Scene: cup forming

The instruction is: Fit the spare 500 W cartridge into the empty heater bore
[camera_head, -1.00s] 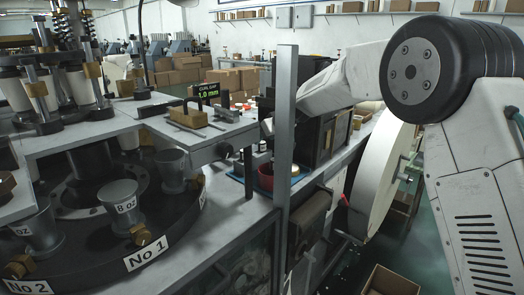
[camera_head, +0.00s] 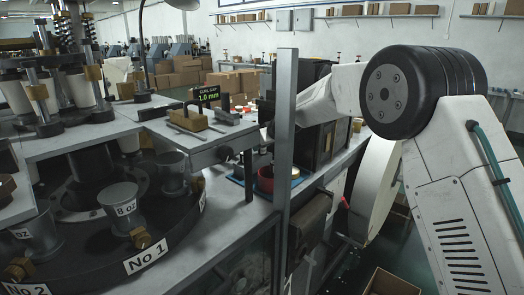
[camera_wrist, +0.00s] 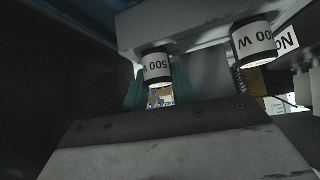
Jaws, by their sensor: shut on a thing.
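A cartridge labelled 500 W (camera_wrist: 157,66) stands between the teal fingers of my gripper (camera_wrist: 158,86) in the wrist view, and the gripper is shut on it. Its upper end is close under a grey block (camera_wrist: 185,22); I cannot tell whether it touches or has entered it. A second cartridge, its label partly readable as "00 W" (camera_wrist: 253,44), hangs from the same block to the right. The empty heater bore cannot be made out. In the head view my gripper is largely hidden by the grey post and the bench parts.
A grey upright post (camera_head: 285,150) stands in front of my arm's far end. A red pot (camera_head: 266,178) sits on a blue tray (camera_head: 238,181) below. The cup turret (camera_head: 100,250) lies left, and a large pale wheel (camera_head: 376,190) stands right. A coiled spring (camera_wrist: 239,82) is near the second cartridge.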

